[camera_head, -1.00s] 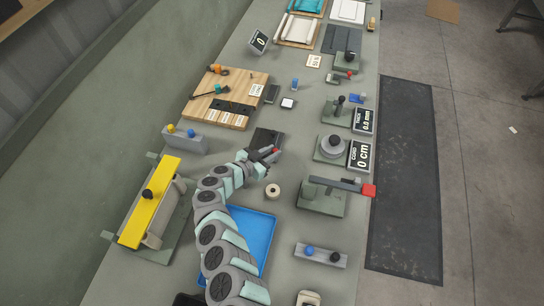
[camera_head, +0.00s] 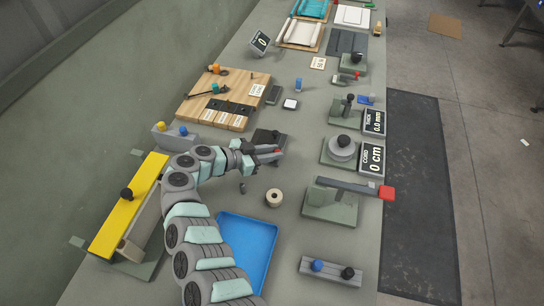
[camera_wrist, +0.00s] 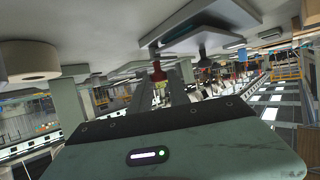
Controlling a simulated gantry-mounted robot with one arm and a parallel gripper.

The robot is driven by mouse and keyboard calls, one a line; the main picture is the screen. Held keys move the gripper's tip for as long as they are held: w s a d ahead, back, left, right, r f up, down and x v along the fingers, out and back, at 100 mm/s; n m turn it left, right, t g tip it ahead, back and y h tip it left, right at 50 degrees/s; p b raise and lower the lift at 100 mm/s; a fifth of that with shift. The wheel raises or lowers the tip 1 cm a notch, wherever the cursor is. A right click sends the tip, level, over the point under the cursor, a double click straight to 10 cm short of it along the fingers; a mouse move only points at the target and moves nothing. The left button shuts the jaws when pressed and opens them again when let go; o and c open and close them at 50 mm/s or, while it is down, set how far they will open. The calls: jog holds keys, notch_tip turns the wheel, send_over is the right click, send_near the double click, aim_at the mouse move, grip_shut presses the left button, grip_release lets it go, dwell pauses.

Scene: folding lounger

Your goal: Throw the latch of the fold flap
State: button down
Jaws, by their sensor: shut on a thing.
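My gripper (camera_head: 276,154) is at mid-bench in the head view, shut on a small red grip (camera_head: 279,151). The red grip also shows between my fingers in the wrist view (camera_wrist: 157,70). It is at a dark low fixture (camera_head: 264,136) just behind my fingers, which I take for the latch. How the grip joins the fixture is too small to tell.
A cream roll (camera_head: 274,198) is just in front of my gripper, and a blue tray (camera_head: 246,250) is nearer. A lever stand with a red end (camera_head: 386,193) is to the right. A wooden board (camera_head: 221,100) with tools lies behind. A small dark piece (camera_head: 242,187) lies by my arm.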

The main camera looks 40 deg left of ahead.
jog(key=shift+f, duration=0.1)
dwell(0.3)
jog(key=c, duration=1.3)
grip_release()
notch_tip(320, 180, up, 20)
jog(key=p, duration=0.7)
